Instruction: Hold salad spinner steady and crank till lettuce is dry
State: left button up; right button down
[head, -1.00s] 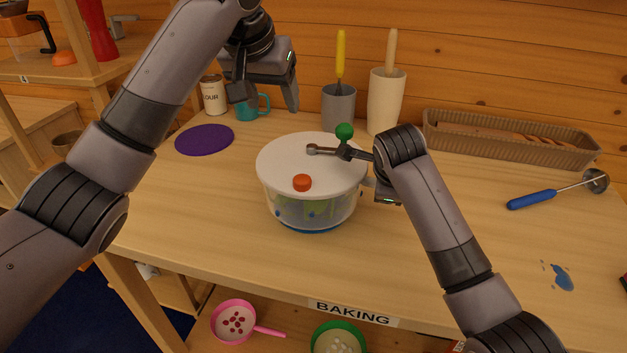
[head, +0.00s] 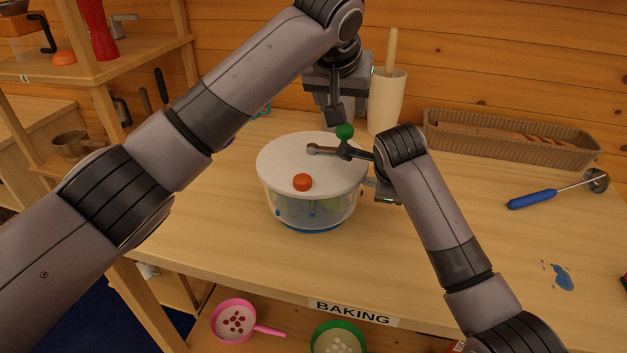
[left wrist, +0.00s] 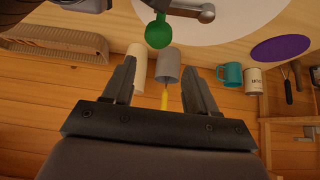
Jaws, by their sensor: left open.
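The salad spinner (head: 312,180) stands upright on the table, with a white lid (head: 285,158), an orange button (head: 302,182) and a clear bowl showing some green lettuce (head: 330,203). Its crank (head: 325,149) points right and ends in a green knob (head: 344,131). My left gripper (head: 335,118) is open and empty, just above and behind the knob. In the left wrist view the knob (left wrist: 158,33) lies ahead of the parted fingers (left wrist: 160,75), not between them. My right gripper (head: 372,183) is at the bowl's right side; its fingers are mostly hidden by my right arm.
A cream crock (head: 387,105) with a wooden handle stands behind the spinner. The grey crock (left wrist: 168,65), teal mug (left wrist: 230,75) and purple mat (left wrist: 280,48) show in the left wrist view. A loaf basket (head: 510,140), blue-handled ladle (head: 535,198) and blue spill (head: 562,278) are at right.

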aim_at(344, 127)
pick_arm(q)
jog(key=shift+d+f, duration=0.15)
jog(key=shift+d, duration=0.25)
jog(key=shift+f, duration=2.45)
jog(key=shift+c, duration=0.3)
jog(key=c, duration=0.7)
